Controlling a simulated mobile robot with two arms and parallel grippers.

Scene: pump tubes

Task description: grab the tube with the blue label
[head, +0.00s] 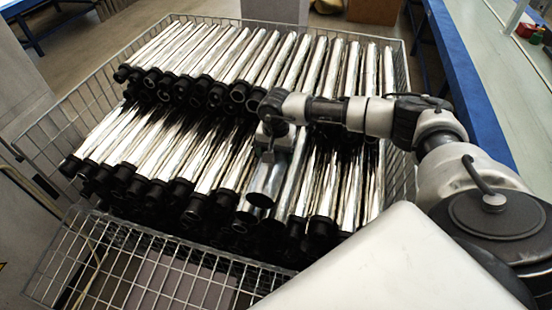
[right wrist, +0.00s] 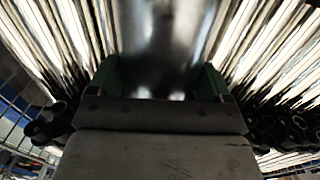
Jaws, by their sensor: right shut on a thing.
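Many shiny silver tubes with black ends lie stacked in a wire basket. My right gripper (head: 271,152) reaches down over the front stack, near its middle. It is shut on a silver tube (head: 265,182), whose near end is tilted up a little above the others. In the right wrist view the held tube (right wrist: 160,38) runs between the two green-edged fingers of the gripper (right wrist: 158,82). I cannot make out a blue label on this tube or on any other. My left gripper is not in view.
The wire basket (head: 85,100) has mesh walls around the tubes, with its front panel (head: 150,262) folded down low. A second tube stack (head: 215,62) lies behind the front one. A blue-edged bench (head: 468,85) runs along the right. Cardboard boxes (head: 373,10) stand behind the basket.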

